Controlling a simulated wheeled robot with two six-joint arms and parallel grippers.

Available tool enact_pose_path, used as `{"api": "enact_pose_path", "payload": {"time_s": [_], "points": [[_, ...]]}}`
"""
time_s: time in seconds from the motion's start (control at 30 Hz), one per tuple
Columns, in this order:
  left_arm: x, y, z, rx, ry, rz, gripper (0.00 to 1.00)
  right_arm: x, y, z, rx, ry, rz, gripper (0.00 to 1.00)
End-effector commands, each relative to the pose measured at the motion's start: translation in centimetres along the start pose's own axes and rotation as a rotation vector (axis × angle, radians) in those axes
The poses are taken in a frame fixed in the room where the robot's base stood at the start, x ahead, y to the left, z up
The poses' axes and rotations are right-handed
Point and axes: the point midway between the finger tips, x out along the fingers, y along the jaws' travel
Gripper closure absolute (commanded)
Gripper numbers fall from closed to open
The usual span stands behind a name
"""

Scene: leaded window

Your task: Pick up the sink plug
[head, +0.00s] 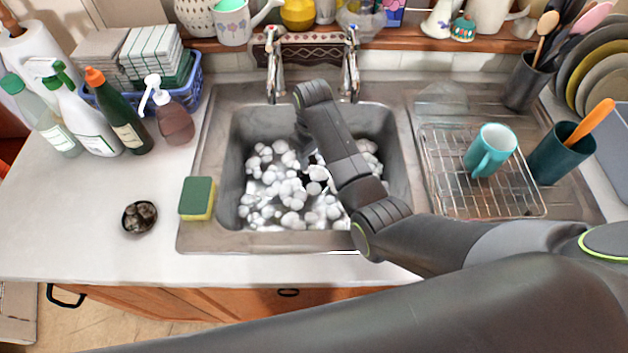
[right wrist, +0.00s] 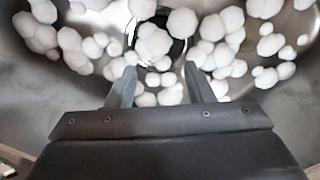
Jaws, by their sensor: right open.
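The sink (head: 232,165) holds several clumps of white foam (head: 290,190). In the right wrist view a dark round thing with a pale rim (right wrist: 178,48) shows between the foam clumps at the sink bottom. It looks like the sink plug or drain, partly covered by foam; I cannot tell which. My right gripper (head: 308,160) points down into the sink in the head view. In the right wrist view its two fingers (right wrist: 160,72) are apart, with foam and the dark round thing beyond the tips. Nothing shows held between them. My left gripper is out of view.
Two taps (head: 273,65) stand behind the sink. A green and yellow sponge (head: 197,198) lies on its left rim. A wire rack (head: 450,190) with a teal mug (head: 490,150) stands at right. Bottles (head: 118,110) and a small bowl (head: 139,217) stand on the left counter. The front left counter is clear.

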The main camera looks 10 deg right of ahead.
Motion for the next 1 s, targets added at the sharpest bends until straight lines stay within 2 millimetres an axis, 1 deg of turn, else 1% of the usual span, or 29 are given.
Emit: {"api": "enact_pose_path", "payload": {"time_s": [0.03,0.1,0.37,0.53,0.6,0.7,0.8,1.0], "points": [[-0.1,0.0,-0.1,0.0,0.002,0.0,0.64,0.8,0.0,0.1,0.0,-0.003,-0.001,0.53],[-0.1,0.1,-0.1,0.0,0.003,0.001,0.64,1.6,0.0,0.0,0.0,-0.002,0.0,0.53],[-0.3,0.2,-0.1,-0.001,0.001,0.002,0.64,3.1,0.1,0.1,0.001,-0.002,0.0,0.53],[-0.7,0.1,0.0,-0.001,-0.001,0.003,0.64,5.4,0.2,0.3,0.001,-0.005,0.0,0.53],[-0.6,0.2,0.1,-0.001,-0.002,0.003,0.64,6.3,0.2,0.3,0.001,-0.003,0.0,0.53],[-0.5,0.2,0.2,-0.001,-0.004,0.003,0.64,7.2,0.2,0.3,0.001,-0.002,0.0,0.53],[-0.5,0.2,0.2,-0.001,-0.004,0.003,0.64,7.5,0.2,0.3,0.001,0.0,0.001,0.53],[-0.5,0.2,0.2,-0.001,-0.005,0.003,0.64,7.5,0.2,0.2,0.001,0.0,0.001,0.53]]}}
